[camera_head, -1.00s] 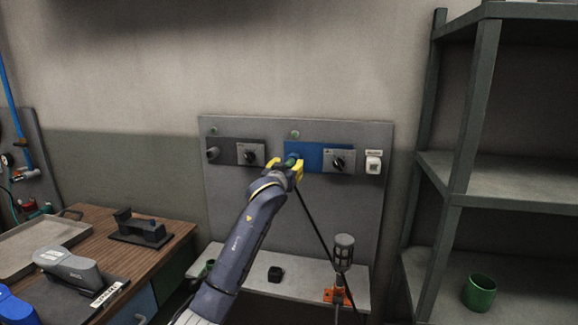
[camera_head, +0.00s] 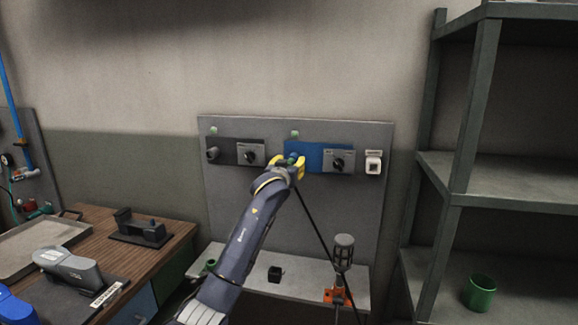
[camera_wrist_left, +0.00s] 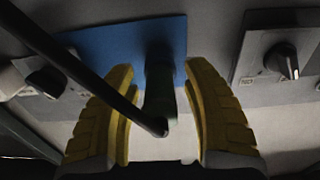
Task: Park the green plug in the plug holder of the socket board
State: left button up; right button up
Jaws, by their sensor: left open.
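The green plug (camera_wrist_left: 160,88) sits at the blue socket panel (camera_head: 315,157) of the grey socket board (camera_head: 300,215), with a black cable (camera_head: 319,235) hanging from it. In the head view my left gripper (camera_head: 290,164) is up at the plug and mostly covers it. In the left wrist view its yellow fingers (camera_wrist_left: 161,75) stand open on either side of the plug, with gaps visible. A small white fitting (camera_head: 373,163) on the board's right side looks like the plug holder. My right gripper is not in view.
A dark panel (camera_head: 226,151) with a socket and a knob is left of the blue one. Below is a ledge (camera_head: 305,283) with a small black block (camera_head: 274,273) and a grey-topped tool in an orange stand (camera_head: 338,296). Shelves (camera_head: 500,190) stand right.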

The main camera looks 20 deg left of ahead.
pick_arm(q)
jog(key=shift+c, duration=0.2)
dwell(0.6)
grip_shut()
jog(key=shift+s, duration=0.1)
dwell(0.4)
jog(key=shift+s+d, duration=0.1)
jog(key=shift+s, duration=2.75)
jog(key=shift+s, duration=0.25)
